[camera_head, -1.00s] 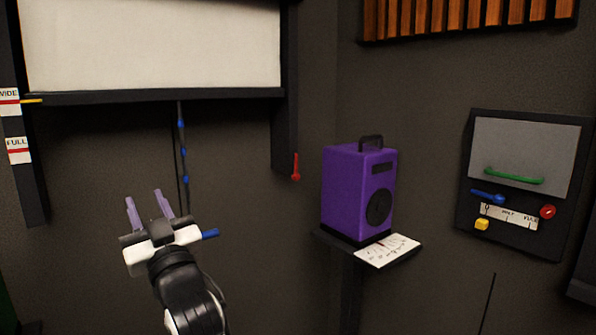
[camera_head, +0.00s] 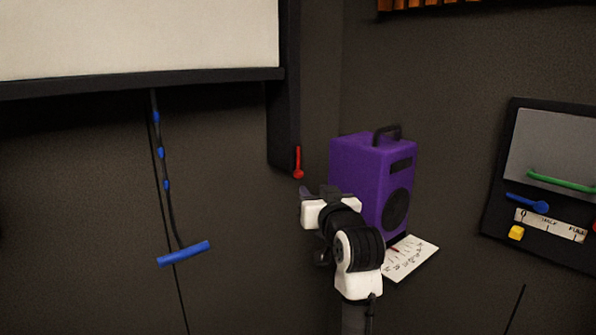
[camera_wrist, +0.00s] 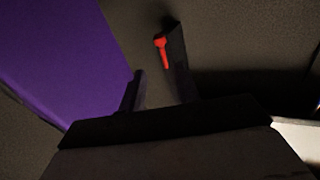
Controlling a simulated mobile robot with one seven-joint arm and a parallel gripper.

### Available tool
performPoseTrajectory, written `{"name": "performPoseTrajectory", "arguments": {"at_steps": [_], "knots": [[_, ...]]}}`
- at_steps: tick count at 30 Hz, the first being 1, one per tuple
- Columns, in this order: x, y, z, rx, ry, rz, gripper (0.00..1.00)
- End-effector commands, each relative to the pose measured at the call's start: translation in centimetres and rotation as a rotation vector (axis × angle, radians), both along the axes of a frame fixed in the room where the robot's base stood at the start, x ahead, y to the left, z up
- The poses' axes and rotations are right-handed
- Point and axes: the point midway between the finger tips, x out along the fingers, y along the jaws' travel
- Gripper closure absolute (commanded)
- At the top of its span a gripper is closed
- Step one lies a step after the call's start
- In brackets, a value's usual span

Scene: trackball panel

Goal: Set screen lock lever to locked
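The screen lock lever is a small red lever (camera_head: 298,162) at the lower end of the dark vertical rail (camera_head: 283,125) right of the white screen (camera_head: 140,40). Its round red end hangs down. It also shows in the wrist view, where the red lever (camera_wrist: 162,52) is ahead of the fingers, apart from them. My gripper (camera_head: 307,192) is just below the lever in the head view. In the wrist view my gripper (camera_wrist: 160,88) has its two fingers spread with nothing between them.
A purple speaker (camera_head: 372,180) stands close to the right of my gripper, on a small stand with a white card (camera_head: 410,258). A blue pull handle (camera_head: 184,253) hangs on a cord at left. A wall panel (camera_head: 550,170) with a green handle is at far right.

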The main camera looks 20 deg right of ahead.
Motion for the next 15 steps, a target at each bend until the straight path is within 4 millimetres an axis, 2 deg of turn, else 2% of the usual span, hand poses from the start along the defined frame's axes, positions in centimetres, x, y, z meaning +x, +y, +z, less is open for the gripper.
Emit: {"name": "performPoseTrajectory", "arguments": {"at_steps": [9,15], "knots": [[6.6,-0.3,0.3,0.000,0.003,0.002,0.67],[10.2,-0.6,0.2,-0.001,0.002,0.001,0.67]]}}
